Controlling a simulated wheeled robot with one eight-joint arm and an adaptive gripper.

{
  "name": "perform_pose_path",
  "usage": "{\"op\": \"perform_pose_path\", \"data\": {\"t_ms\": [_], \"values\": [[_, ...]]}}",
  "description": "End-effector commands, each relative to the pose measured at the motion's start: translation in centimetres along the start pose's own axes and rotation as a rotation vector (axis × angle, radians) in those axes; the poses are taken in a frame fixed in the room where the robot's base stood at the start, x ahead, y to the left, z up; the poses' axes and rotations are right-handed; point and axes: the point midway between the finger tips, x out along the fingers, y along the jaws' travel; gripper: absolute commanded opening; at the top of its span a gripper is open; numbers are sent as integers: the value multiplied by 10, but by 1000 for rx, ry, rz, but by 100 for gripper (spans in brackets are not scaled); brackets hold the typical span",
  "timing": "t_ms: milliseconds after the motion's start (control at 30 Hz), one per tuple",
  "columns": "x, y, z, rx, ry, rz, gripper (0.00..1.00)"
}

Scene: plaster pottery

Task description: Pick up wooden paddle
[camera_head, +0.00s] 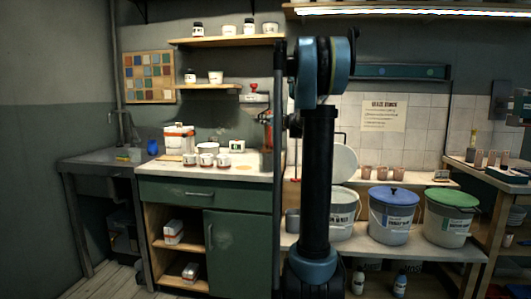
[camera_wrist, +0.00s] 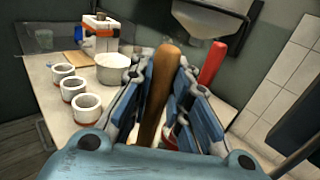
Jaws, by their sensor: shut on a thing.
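In the wrist view a wooden paddle (camera_wrist: 155,107), with a smooth brown handle, stands upright between the fingers of my gripper (camera_wrist: 162,68). The blue-grey fingers are shut on it from both sides. Its lower end is hidden behind my gripper's body, so I cannot tell whether it touches the counter. In the head view my arm covers the middle of the picture, and I cannot make out the paddle there.
A red-handled thing (camera_wrist: 212,62) stands just right of the fingers. White cups (camera_wrist: 87,106) and a white bowl (camera_wrist: 114,68) are on the counter (camera_head: 255,178) to the left. Lidded buckets (camera_head: 392,215) stand to the right of my arm.

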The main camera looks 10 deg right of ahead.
Motion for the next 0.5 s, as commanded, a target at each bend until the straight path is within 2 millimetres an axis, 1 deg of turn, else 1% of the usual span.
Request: {"op": "perform_pose_path", "data": {"t_ms": [167,267,367,467,500], "values": [[0,0,0,0,0,0,0],[0,0,4,0,0,0,0],[0,0,14,0,0,0,0],[0,0,30,0,0,0,0],[0,0,38,0,0,0,0]]}}
